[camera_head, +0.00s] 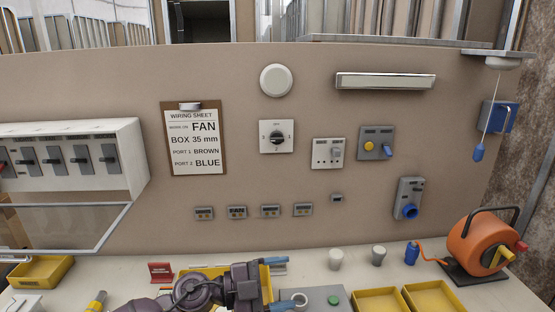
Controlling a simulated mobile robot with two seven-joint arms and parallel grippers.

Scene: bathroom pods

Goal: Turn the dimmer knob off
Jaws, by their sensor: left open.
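A white square plate with a black rotary knob (277,137) is on the beige wall, just left of the middle. Marks surround the knob, but its label is too small to read. To the right, a grey plate carries a round yellow knob (368,146) and a blue lever (387,151). I cannot tell from the lettering which one is the dimmer. My left gripper (282,283) is low over the bench, below and apart from both knobs. Its fingers are spread and nothing shows between them. My right gripper is not in view.
A clipboard (193,160) and a white socket plate (328,153) are on the wall. A switch box (68,158) juts out at left. Yellow trays (379,301), small cups (335,258) and an orange cable reel (479,244) stand on the bench. The space before the knobs is clear.

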